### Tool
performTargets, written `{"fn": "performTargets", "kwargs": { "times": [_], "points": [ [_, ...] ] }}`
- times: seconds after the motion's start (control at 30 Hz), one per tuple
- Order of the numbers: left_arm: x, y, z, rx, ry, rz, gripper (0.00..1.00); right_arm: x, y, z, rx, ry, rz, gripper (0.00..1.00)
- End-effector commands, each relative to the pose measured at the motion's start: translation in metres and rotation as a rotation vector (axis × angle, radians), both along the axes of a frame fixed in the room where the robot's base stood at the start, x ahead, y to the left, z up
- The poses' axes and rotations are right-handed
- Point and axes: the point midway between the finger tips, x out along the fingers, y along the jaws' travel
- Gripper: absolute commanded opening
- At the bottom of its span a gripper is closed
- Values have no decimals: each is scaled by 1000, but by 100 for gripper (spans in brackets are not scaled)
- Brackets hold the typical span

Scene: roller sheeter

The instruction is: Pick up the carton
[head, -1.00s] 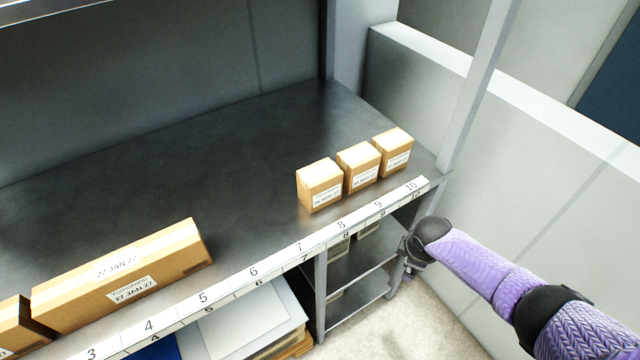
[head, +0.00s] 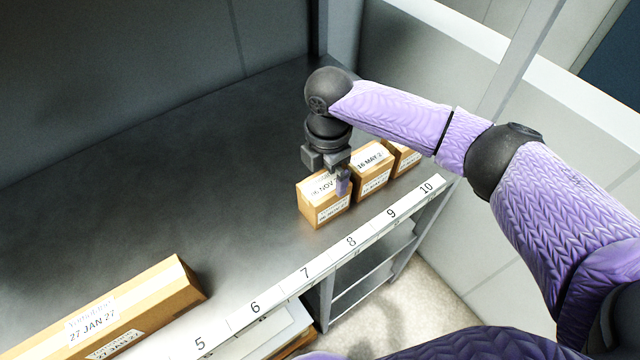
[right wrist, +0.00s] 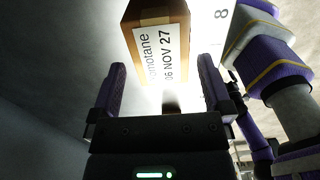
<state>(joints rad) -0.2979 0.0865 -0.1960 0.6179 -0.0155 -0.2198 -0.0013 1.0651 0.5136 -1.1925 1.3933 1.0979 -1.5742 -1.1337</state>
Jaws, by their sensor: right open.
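Three small brown cartons stand in a row near the shelf's front edge. The leftmost carton (head: 322,212) has a white label on top and one on its front. The middle carton (head: 372,184) and the right carton (head: 408,159) stand beside it. My right gripper (head: 336,176) is over the leftmost carton, pointing down, and partly hides its top. My left gripper is not in view.
A long carton (head: 120,310) lies at the front left of the dark shelf (head: 220,200). A numbered strip (head: 305,272) runs along the front edge. An upright post (head: 520,65) and pale panel stand at right. The shelf behind and left of the small cartons is clear.

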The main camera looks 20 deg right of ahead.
Motion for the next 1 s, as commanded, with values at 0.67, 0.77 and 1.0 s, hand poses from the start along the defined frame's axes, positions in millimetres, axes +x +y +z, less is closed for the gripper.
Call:
{"fn": "performTargets", "kwargs": {
  "times": [0.67, 0.77, 1.0],
  "points": [
    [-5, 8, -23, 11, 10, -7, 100, 0, 5, -71, 0, -1, -4, 92],
    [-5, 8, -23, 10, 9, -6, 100, 0, 5, -71, 0, -1, -4, 70],
    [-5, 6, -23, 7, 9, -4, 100, 0, 5, -71, 1, -1, -4, 21]
  ]
}}
